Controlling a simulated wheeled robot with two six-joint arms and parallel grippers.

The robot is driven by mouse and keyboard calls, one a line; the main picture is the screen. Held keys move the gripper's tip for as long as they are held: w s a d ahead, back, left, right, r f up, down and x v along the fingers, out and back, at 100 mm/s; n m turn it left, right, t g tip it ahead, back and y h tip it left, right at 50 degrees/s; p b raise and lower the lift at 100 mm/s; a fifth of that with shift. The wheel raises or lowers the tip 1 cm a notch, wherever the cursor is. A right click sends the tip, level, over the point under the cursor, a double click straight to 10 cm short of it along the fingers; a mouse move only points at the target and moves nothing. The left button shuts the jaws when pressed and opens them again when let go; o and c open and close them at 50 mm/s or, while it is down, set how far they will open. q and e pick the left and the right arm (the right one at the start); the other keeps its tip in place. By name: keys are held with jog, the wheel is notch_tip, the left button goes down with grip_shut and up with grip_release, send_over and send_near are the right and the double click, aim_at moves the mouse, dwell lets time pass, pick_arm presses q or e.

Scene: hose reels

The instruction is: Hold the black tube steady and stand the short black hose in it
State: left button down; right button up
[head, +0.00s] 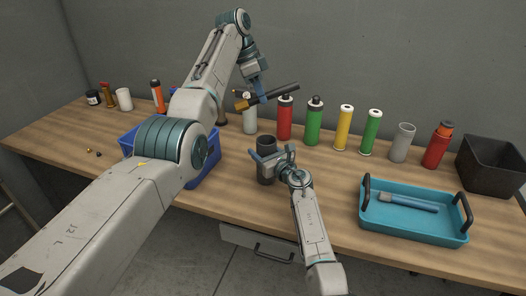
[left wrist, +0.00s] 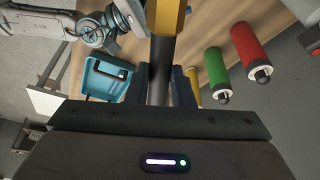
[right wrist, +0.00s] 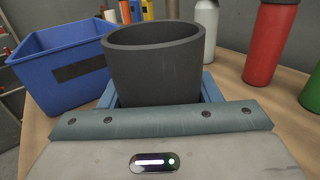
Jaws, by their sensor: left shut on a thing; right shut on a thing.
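The black tube (head: 266,146) stands upright and open-topped on the bench; it also shows large in the right wrist view (right wrist: 155,75). My right gripper (head: 269,159) is shut on it, with a blue finger on each side. The short black hose (head: 284,91) has a yellow-orange end part and lies nearly level in the air. My left gripper (head: 262,97) is shut on it, above and behind the tube, clear of it. In the left wrist view, the hose (left wrist: 161,78) runs between the fingers. The tube's inside bottom is hidden.
A row of bottles and cylinders stands behind: red (head: 284,120), green (head: 314,125), yellow (head: 343,130) and others. A blue bin (head: 205,172) is left of the tube, partly behind my left arm. A teal tray (head: 412,228) and a black bin (head: 493,165) are at right.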

aim_at(246, 99)
pick_arm(q)
notch_tip(246, 99, down, 11)
dwell(1.3)
jog(key=c, duration=1.2)
grip_release()
jog(key=v, duration=1.2)
jog(key=shift+o, duration=0.2)
